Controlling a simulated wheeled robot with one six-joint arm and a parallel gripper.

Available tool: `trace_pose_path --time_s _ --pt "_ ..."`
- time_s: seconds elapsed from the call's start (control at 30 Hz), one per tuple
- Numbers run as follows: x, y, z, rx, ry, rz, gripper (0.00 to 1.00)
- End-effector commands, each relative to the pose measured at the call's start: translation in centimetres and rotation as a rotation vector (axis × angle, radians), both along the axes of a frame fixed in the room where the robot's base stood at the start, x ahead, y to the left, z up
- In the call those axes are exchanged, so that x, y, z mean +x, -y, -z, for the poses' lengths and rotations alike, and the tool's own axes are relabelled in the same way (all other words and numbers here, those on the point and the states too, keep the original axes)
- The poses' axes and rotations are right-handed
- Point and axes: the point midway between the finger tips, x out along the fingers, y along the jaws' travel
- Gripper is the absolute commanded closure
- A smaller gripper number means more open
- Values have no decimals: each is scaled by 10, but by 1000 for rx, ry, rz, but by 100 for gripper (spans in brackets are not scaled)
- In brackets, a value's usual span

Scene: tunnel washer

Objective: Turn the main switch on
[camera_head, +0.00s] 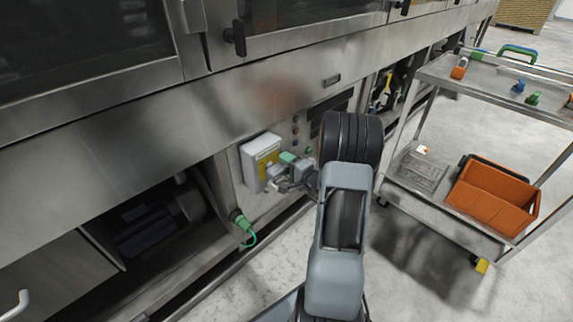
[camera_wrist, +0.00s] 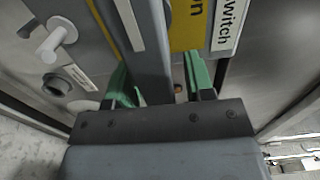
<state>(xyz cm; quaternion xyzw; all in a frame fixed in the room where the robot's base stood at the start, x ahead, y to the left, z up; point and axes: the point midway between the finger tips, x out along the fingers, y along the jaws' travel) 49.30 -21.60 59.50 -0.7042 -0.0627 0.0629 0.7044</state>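The main switch box (camera_head: 250,164) is a pale grey box with a yellow front on the machine's lower panel. A grey bar (camera_wrist: 148,50), seemingly the switch handle, runs down from the top of that view. My gripper (camera_head: 285,169) is at the front of the box. In the wrist view my gripper (camera_wrist: 160,84) has its green fingertips apart, one on each side of the bar. A gap shows between the bar and the right finger. The bar's lower end is hidden behind the gripper body.
A green connector with a cable (camera_head: 241,222) is below the box. Small round buttons (camera_head: 296,131) are to its right. A white knob (camera_wrist: 56,40) and a dark round socket (camera_wrist: 58,84) show beside the box. A metal cart (camera_head: 440,212) with an orange bin (camera_head: 493,196) stands right.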

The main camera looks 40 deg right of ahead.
Motion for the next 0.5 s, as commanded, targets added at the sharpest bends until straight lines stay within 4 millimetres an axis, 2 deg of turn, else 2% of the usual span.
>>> trace_pose_path --time_s 0.07,0.5 --pt "0 0 0 0 0 0 59" --pt "0 0 0 0 0 0 100"
